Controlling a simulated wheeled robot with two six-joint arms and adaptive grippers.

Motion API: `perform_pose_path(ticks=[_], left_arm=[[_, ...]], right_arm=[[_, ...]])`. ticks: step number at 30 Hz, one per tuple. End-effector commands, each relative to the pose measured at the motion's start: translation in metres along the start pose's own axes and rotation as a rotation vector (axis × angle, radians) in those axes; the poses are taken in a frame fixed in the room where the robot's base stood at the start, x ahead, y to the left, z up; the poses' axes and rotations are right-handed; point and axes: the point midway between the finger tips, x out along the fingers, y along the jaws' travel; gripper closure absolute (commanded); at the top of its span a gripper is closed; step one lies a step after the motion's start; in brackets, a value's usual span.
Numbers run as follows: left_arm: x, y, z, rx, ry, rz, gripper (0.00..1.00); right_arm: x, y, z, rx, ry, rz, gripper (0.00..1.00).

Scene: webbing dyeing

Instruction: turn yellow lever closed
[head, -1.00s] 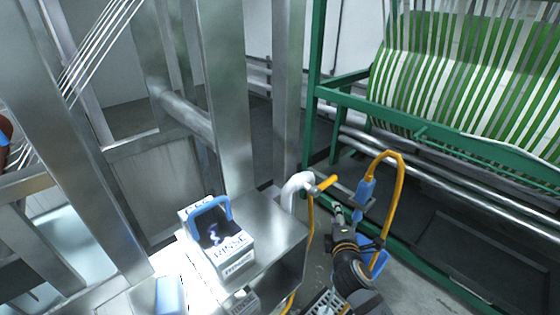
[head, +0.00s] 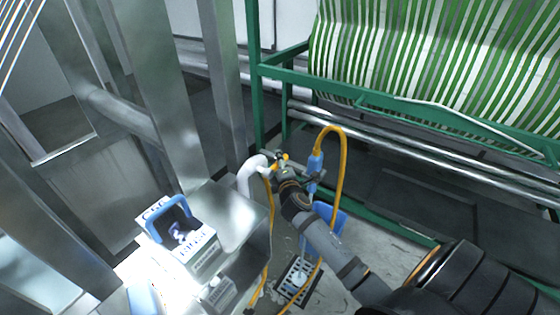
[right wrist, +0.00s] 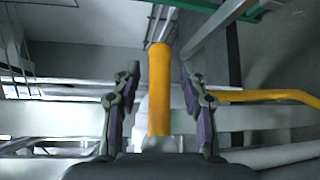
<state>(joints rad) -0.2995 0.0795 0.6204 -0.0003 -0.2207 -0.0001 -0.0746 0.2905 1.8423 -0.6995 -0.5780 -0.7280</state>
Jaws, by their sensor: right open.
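The yellow lever (head: 284,157) sits on the end of a white bent pipe (head: 247,178) near the middle of the head view. My right gripper (head: 282,168) is at the lever, and its wrist hides part of it. In the right wrist view the lever (right wrist: 159,90) stands upright between the two fingers of my open right gripper (right wrist: 160,76). Gaps show on both sides, so the fingers do not appear to touch it. My left gripper is not in view.
A metal box with a blue-handled RINSE unit (head: 185,240) stands left of the pipe. A yellow hose (head: 341,180) with a blue fitting loops right of my gripper. A green frame (head: 253,80) and striped webbing roll (head: 420,60) stand behind. A floor drain (head: 297,280) lies below.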

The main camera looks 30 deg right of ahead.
Motion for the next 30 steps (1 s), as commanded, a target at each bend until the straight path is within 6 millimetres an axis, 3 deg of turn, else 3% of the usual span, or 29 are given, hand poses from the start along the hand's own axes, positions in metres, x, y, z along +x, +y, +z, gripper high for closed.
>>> perform_pose_path(ticks=[7, 17, 30], left_arm=[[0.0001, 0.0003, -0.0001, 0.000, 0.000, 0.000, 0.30], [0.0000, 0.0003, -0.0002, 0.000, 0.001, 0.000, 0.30], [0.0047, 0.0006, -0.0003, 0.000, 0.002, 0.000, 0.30]], right_arm=[[0.0011, -0.0003, 0.0000, 0.000, 0.000, 0.000, 0.57], [0.0009, -0.0003, 0.0000, 0.000, 0.000, 0.000, 1.00], [0.0046, -0.0010, -0.0016, -0.006, -0.002, 0.006, 1.00]])
